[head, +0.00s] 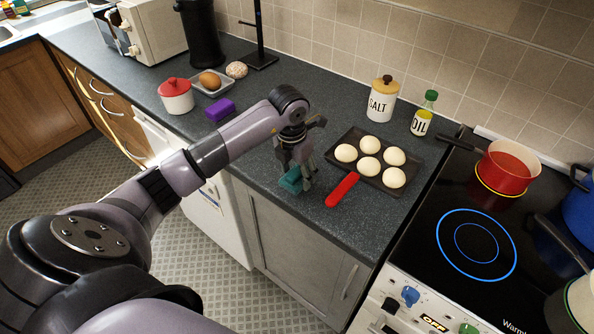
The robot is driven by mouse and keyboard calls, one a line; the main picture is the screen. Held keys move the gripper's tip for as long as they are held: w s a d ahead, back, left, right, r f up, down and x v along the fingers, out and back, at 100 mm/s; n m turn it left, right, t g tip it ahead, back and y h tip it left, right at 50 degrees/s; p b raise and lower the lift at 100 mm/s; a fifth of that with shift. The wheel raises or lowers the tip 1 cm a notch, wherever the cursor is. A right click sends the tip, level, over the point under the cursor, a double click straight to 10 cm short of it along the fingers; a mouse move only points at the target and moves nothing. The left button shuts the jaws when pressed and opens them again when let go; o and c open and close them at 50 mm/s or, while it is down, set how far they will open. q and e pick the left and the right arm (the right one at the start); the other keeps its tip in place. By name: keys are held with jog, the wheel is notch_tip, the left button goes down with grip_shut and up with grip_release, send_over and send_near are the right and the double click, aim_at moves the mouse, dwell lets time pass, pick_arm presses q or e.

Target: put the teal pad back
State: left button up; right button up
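The teal pad (291,181) is at the front edge of the dark worktop, left of the red-handled tool. My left gripper (297,178) points down right at the pad, with its fingers around or just beside it. The fingers partly hide the pad, so I cannot tell whether they are closed on it or whether it rests on the worktop. A purple pad (219,110) lies farther back to the left, clear of the gripper. My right gripper is not in view.
A dark tray (373,163) of several pale buns and a red-handled tool (342,189) are close right of the gripper. A salt jar (382,102), oil bottle (423,115) and red-lidded pot (176,97) stand behind. The hob (460,290) with a red pan (505,170) is at right.

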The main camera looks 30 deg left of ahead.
aim_at(294, 174)
pick_arm(q)
jog(key=shift+o, duration=1.3)
jog(key=shift+r, duration=0.1)
notch_tip(294, 174, up, 12)
jog(key=s+b, duration=0.1)
jog(key=b, duration=0.1)
jog(key=shift+s+b, duration=0.2)
jog(key=shift+b, duration=0.1)
